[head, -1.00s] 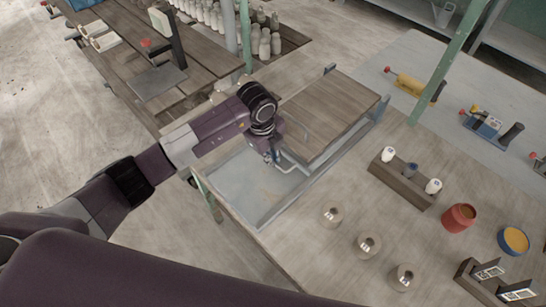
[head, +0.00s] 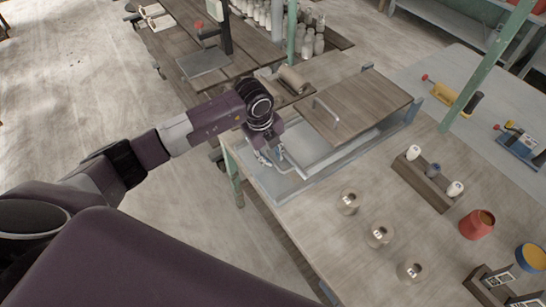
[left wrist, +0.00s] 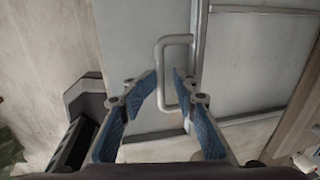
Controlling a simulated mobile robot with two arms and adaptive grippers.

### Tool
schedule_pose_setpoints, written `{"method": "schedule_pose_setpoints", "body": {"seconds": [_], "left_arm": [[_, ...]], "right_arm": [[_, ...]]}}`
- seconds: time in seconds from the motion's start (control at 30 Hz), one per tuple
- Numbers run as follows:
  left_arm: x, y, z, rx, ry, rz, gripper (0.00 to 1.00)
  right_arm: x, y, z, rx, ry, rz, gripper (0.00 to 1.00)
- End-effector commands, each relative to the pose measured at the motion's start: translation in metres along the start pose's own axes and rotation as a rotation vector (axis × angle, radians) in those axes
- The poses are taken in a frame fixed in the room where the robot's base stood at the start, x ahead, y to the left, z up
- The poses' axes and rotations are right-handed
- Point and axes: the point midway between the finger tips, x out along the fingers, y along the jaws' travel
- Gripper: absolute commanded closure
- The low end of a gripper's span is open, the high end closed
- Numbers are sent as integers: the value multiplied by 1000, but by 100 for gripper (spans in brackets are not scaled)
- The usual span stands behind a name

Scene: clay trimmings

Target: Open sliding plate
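A pale grey plate (head: 262,178) lies between metal rails at the left end of the table. A bent grey bar handle (head: 288,163) stands beside my left gripper (head: 266,157), which is low over the plate. In the left wrist view the handle (left wrist: 162,75) is a U-shaped bar, and the plate (left wrist: 243,60) is smooth and pale. My left gripper (left wrist: 160,112) is open there, with blue pads either side of the handle's near bar; contact cannot be told. My right gripper is not in view.
A wooden board (head: 365,100) with its own handle (head: 325,108) lies behind the plate. Several pale round pieces (head: 379,234), a wooden holder (head: 424,184) and a red cup (head: 477,224) stand to the right. A green post (head: 490,65) rises at right.

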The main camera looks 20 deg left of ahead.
Motion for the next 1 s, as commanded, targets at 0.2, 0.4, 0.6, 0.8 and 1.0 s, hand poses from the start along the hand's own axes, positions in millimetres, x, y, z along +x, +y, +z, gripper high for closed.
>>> {"method": "schedule_pose_setpoints", "body": {"seconds": [0.2, 0.4, 0.6, 0.8, 1.0], "left_arm": [[-5, -1, 0, 0, 0, -2, 74], [-38, -3, 2, 1, -3, -4, 74], [-80, -4, 2, 1, -2, -1, 74], [-109, -4, 2, 0, -1, 3, 74], [-117, -4, 1, 0, 1, 5, 74]], "right_arm": [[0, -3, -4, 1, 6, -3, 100], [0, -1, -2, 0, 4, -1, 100], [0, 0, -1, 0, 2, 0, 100], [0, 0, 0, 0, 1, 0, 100], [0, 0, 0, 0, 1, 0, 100]]}}
